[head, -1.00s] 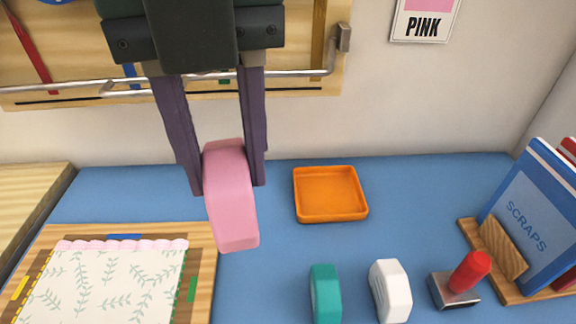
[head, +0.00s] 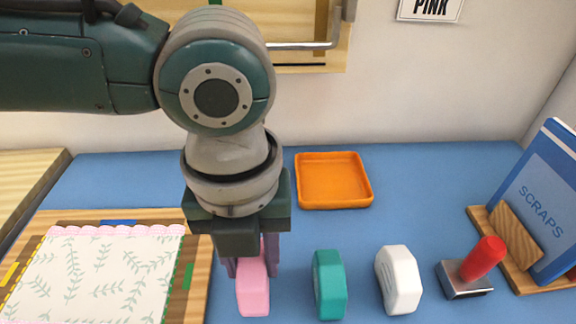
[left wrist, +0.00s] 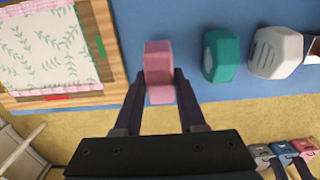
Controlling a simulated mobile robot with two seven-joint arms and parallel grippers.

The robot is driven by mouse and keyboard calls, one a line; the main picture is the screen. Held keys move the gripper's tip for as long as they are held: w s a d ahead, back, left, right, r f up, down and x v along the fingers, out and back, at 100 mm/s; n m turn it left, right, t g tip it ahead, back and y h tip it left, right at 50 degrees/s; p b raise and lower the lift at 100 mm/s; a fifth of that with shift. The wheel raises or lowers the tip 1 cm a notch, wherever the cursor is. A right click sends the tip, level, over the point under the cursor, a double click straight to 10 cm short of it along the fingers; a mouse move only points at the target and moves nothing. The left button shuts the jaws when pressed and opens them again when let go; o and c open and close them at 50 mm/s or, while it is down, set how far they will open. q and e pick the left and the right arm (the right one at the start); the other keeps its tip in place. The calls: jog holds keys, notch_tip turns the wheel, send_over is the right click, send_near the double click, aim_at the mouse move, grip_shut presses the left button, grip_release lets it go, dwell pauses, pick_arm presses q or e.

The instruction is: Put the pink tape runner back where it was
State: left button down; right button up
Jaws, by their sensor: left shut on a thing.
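The pink tape runner (head: 253,290) is between the fingers of my left gripper (head: 250,262), which is shut on it. In the head view it lines up to the left of a teal tape runner (head: 329,284) and a white tape runner (head: 398,280), both standing on the blue table. In the left wrist view the pink runner (left wrist: 159,70) sits between my finger tips (left wrist: 159,82), beside the teal one (left wrist: 221,56) and the white one (left wrist: 275,52). I cannot tell whether its underside touches the table. My right gripper is not in view.
An orange tray (head: 333,181) stands empty behind the runners. A wooden board with patterned paper (head: 95,275) lies close on the left. A red-handled stamp (head: 472,268) and a wooden holder with books (head: 515,245) are on the right.

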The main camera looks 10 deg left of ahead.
aim_at(254, 275)
pick_arm(q)
jog(key=shift+f, duration=1.7)
jog(key=shift+b, duration=0.3)
